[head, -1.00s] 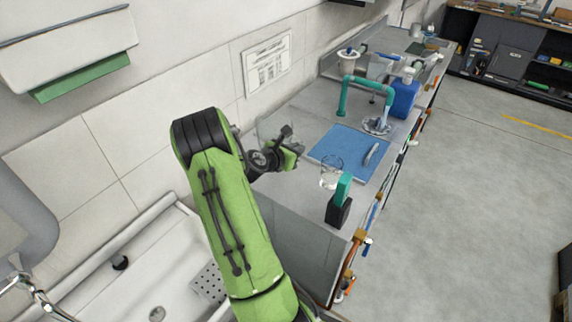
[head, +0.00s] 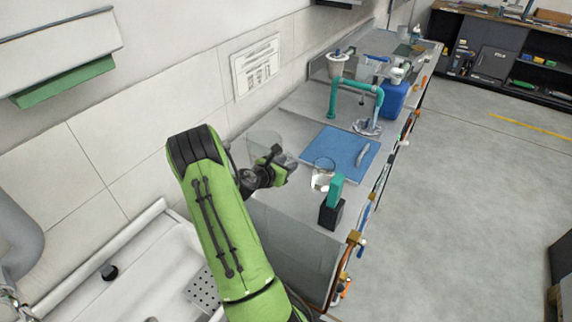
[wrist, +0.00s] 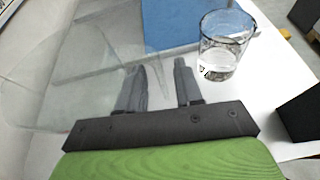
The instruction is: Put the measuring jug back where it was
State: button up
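The measuring jug (head: 264,143) looks like a large, clear, see-through vessel at my gripper, near the wall-side end of the worktop. In the wrist view the clear jug (wrist: 85,65) fills much of the left, and its faint edges run in between the two fingers. My gripper (head: 283,164) is over the near end of the grey worktop (head: 290,205). Its fingers (wrist: 158,85) stand a little apart with the clear jug between them. The exact contact is hard to see through the clear walls. I cannot tell whether the jug's base touches the worktop.
A glass beaker (head: 322,178) with clear liquid stands right of my gripper, beside a black and teal block (head: 332,203). A blue mat (head: 338,148) lies behind. A teal pipe arm (head: 352,85) and blue canister (head: 394,100) stand farther back. A white sink (head: 135,275) is at lower left.

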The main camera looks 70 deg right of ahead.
jog(key=w+a+r+m+t+y, duration=0.2)
jog(key=a+r+m, duration=0.25)
jog(key=a, duration=0.55)
jog(key=w+a+r+m+t+y, duration=0.25)
jog(key=a+r, duration=0.25)
jog(key=a, duration=0.6)
jog(key=w+a+r+m+t+y, duration=0.1)
jog(key=w+a+r+m+y, duration=0.25)
jog(key=a, duration=0.65)
jog(key=s+a+r+m+t+y, duration=0.1)
jog(key=s+a+r+m+y, duration=0.1)
jog(key=s+a, duration=0.3)
jog(key=s+a+r+m+t+y, duration=0.1)
jog(key=s+a, duration=0.5)
jog(key=a, duration=0.7)
notch_tip(320, 180, up, 4)
jog(key=shift+f+m+t+y+p, duration=0.1)
jog(key=shift+m+t+y+p, duration=0.25)
jog(key=shift+m+y, duration=0.65)
